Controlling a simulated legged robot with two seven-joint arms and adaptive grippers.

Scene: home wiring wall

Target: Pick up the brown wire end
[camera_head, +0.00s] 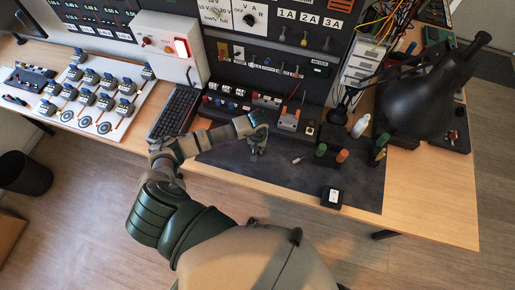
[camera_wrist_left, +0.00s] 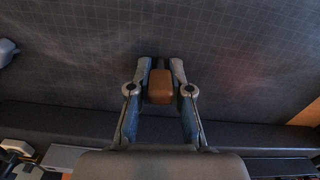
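My left gripper (camera_head: 256,148) is over the dark mat, near the front of the wiring wall. In the left wrist view its two fingers (camera_wrist_left: 160,68) are drawn in close on a brown, rounded block (camera_wrist_left: 160,88), the brown wire end. The block sits between the fingers and seems to touch both sides. Their dark tips show just beyond it with a narrow gap. No wire is visible running from the block. In the head view the brown end cannot be made out at the gripper. My right gripper is not in view.
The dark mat (camera_head: 300,182) lies on the wooden table. A black box (camera_head: 331,197), green and orange handles (camera_head: 342,156) and a white bottle (camera_head: 361,125) stand right of the gripper. A black lamp (camera_head: 425,90) looms at right. A keyboard (camera_head: 175,112) lies at left.

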